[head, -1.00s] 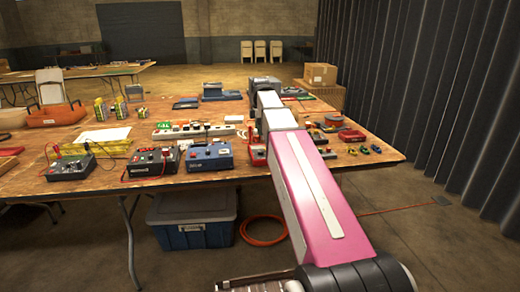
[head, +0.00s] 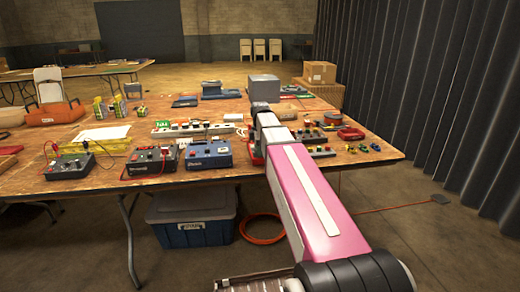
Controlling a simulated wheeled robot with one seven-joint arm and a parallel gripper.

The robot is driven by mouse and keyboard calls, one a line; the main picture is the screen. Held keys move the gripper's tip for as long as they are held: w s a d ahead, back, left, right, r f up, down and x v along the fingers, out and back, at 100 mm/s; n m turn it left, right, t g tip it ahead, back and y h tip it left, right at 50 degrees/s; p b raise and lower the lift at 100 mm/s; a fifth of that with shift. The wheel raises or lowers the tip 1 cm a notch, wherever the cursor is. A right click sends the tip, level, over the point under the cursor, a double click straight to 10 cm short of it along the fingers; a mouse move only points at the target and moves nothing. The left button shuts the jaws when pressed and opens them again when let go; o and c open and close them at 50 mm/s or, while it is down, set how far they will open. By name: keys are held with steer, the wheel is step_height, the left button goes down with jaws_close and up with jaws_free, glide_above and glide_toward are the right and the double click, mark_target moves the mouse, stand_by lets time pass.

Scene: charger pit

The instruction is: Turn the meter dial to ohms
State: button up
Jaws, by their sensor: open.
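A red device (head: 256,155) stands at the table's front edge, partly covered by my arm; I cannot tell whether it is the meter, and no dial setting is readable. Other boxes with knobs and leads stand to its left: a blue box (head: 207,155), a dark box with red leads (head: 153,160) and a dark grey box (head: 70,166). My arm reaches over the table from the lower right, and its dark wrist end is just beyond the red device in the picture. My gripper's fingers are hidden behind the arm.
The wooden table (head: 110,182) is crowded. A white power strip (head: 190,128) lies behind the boxes. A grey block (head: 263,88) stands farther back. A control box (head: 318,148) and small coloured parts (head: 368,148) lie right of my arm. A blue bin (head: 190,225) is under the table.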

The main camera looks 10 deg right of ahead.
steer(key=shift+c, duration=0.3)
steer(key=c, duration=0.9)
steer(key=shift+o, duration=0.2)
